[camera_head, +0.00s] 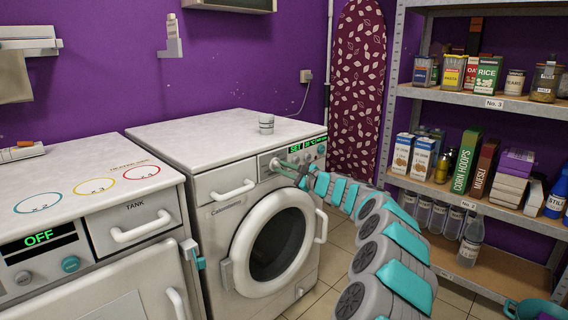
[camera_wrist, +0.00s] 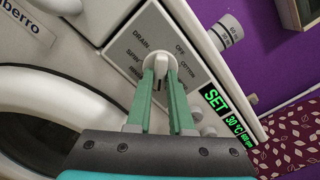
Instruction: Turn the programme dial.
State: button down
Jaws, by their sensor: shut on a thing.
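The programme dial (camera_wrist: 161,67) is a white round knob with a raised grip bar, on a grey plate marked OFF, COTTON, DRAIN and SPIN in the wrist view. My gripper (camera_wrist: 162,66) is shut on the dial, with one green finger on either side of its bar. The fingers hide part of the dial and some labels, and I cannot tell which mark it points to. In the head view my gripper (camera_head: 284,166) reaches the upper front of the white washing machine (camera_head: 214,190). Its green display (camera_wrist: 227,115) reads SET and 30°C.
A second white knob (camera_wrist: 227,32) sits along the panel from the dial. The round door (camera_head: 274,244) is below. Another appliance (camera_head: 90,200), showing OFF, is at left. Shelves (camera_head: 470,100) with goods stand at right.

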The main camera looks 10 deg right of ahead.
jog(key=m, duration=1.2)
jog(key=shift+s+a+f+p, duration=0.1)
jog(key=shift+a+f+p, duration=0.1)
jog(key=shift+p, duration=0.2)
jog(key=shift+m, duration=0.3)
jog(key=c, duration=0.8)
grip_release()
jog(key=shift+r, duration=0.1)
jog(key=shift+s+d, duration=0.1)
jog(key=v, duration=0.7)
jog(key=shift+s+b, duration=0.25)
jog(key=shift+b, duration=0.2)
